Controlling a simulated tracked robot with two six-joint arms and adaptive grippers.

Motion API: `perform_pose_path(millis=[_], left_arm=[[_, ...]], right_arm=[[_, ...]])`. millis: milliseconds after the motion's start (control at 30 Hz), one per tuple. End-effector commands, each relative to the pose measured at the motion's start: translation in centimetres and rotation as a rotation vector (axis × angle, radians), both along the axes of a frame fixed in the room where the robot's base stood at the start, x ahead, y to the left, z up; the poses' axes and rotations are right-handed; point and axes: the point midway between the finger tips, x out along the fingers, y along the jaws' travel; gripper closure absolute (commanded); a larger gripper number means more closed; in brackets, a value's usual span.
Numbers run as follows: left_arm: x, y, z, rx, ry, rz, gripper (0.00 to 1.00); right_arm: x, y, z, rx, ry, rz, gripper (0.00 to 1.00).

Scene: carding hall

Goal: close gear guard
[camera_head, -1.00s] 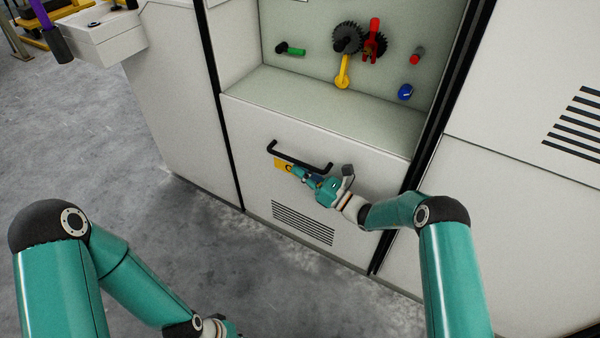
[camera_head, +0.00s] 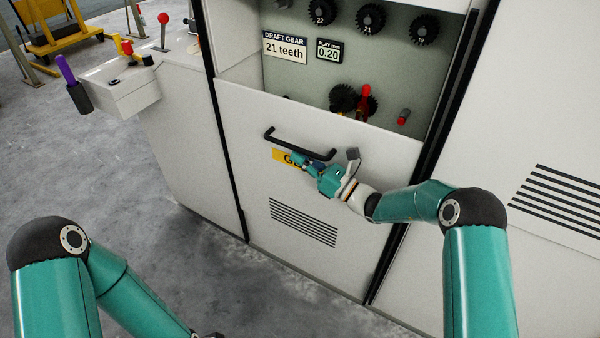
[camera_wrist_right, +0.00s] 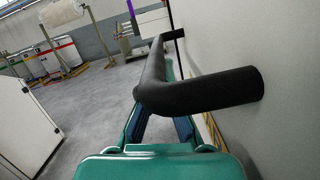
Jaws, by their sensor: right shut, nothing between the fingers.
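The gear guard (camera_head: 350,205) is a white panel with a black bar handle (camera_head: 290,143), a yellow label (camera_head: 283,155) and a slotted vent. It covers the lower part of a recess; the upper part stands open above its top edge. My right gripper (camera_head: 303,160) is shut and empty, at the handle just under the bar, partly hiding the label. In the right wrist view the handle (camera_wrist_right: 200,92) crosses close above my right gripper (camera_wrist_right: 160,130); I cannot tell if they touch. My left arm shows at lower left, its gripper out of frame.
The recess holds numbered gears (camera_head: 370,18), a sign reading 21 teeth (camera_head: 285,48), a gear with a red handle (camera_head: 364,103) and a red knob (camera_head: 403,116). A control box (camera_head: 115,88) with levers stands at left.

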Motion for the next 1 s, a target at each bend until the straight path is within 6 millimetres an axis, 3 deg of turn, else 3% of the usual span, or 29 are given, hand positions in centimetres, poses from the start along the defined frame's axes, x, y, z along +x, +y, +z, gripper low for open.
perform_pose_path(millis=[33,500,733,1000], left_arm=[[0.0,0.0,1.9,0.0,0.0,0.0,1.0],[0.0,0.0,9.0,0.0,0.0,0.0,1.0],[0.0,0.0,11.0,0.0,0.0,0.0,1.0],[0.0,0.0,11.8,0.0,0.0,0.0,1.0]], right_arm=[[0.1,-0.1,3.5,0.003,-0.013,-0.002,1.0],[0.1,-0.1,19.4,0.004,-0.013,-0.002,1.0],[0.1,-0.1,24.2,0.004,-0.009,-0.002,1.0],[0.0,-0.1,26.2,0.002,-0.005,-0.001,1.0]])
